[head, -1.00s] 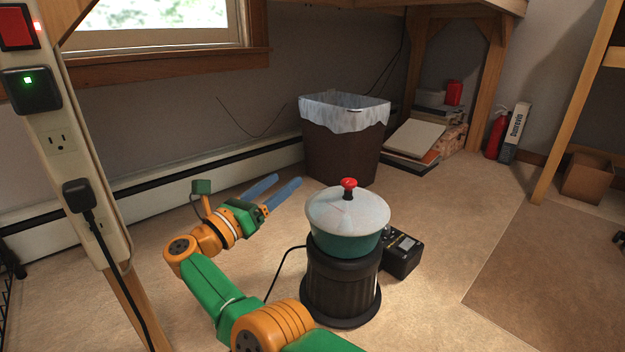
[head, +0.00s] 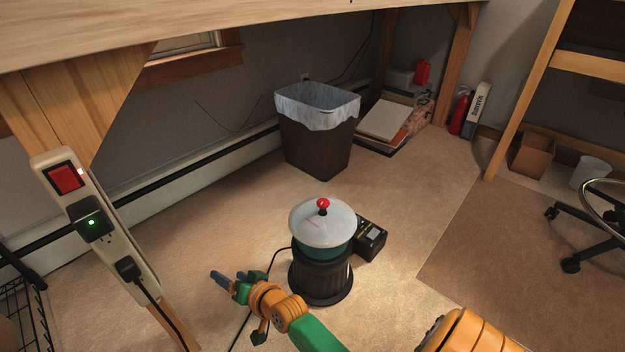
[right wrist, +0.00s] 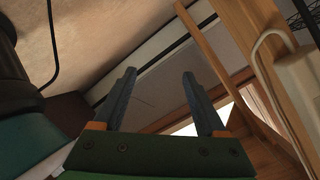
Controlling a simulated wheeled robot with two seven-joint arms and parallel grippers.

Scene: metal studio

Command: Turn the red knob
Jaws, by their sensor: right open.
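The red knob (head: 323,204) sits on a short dark stem at the centre of a whitish domed lid (head: 322,223). The lid covers a teal pot on a black ribbed cylindrical base (head: 320,275). My right gripper (head: 216,277) is to the left of the base and lower in the head view, apart from the knob and pointing away to the left. In the right wrist view its two dark blue fingers (right wrist: 160,95) stand apart with nothing between them. The knob is not seen there. My left gripper is not in view.
A black box (head: 371,238) stands beside the base. A lined bin (head: 317,140) stands behind. A power strip (head: 100,225) on a wooden post is at left. A tabletop (head: 250,28) crosses the top. A wheeled chair (head: 590,225) is at right.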

